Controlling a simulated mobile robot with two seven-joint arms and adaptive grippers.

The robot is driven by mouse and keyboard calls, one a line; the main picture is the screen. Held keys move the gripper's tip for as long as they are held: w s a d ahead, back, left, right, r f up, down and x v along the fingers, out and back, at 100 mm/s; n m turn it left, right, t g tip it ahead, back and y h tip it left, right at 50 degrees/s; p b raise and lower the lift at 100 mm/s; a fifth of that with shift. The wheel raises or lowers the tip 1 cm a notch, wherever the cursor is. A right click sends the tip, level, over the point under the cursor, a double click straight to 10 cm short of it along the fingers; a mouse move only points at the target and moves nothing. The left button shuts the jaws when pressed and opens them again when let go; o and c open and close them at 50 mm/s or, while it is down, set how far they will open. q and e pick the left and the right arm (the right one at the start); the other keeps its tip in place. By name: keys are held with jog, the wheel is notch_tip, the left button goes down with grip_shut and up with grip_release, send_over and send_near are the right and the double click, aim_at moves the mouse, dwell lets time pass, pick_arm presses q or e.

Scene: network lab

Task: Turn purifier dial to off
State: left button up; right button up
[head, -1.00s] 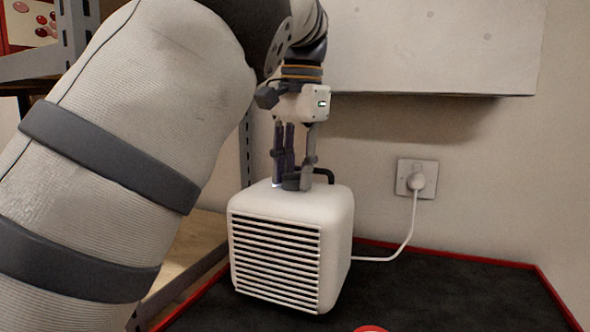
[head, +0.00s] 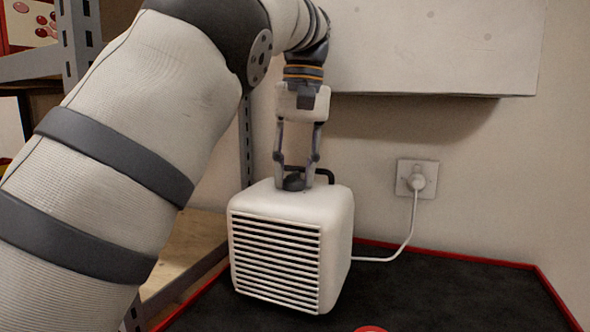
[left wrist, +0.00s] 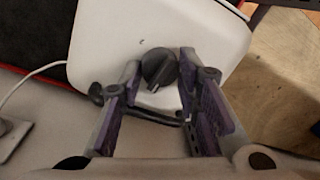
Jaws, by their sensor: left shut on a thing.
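The purifier (head: 335,240) is a white rounded box with a slatted front, standing on a dark mat. Its dark round dial (head: 293,182) sits on the top face; the dial also shows in the left wrist view (left wrist: 159,67). My left gripper (head: 294,186) points straight down over the purifier, with one finger on each side of the dial, shut on it. In the left wrist view a small mark (left wrist: 141,42) shows on the white top near the dial; I cannot read it. My right gripper is not in view.
A black handle (head: 325,175) rises behind the dial, close to the fingers. A white cable (head: 400,247) runs to a wall socket (head: 416,179). A wall box (head: 430,45) hangs behind. A red thing (head: 370,329) shows at the bottom edge. The mat's right side is clear.

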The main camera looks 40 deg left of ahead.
pick_arm(q)
jog(key=shift+n, duration=0.4)
jog(key=o, duration=1.2)
jog(key=shift+c, duration=0.2)
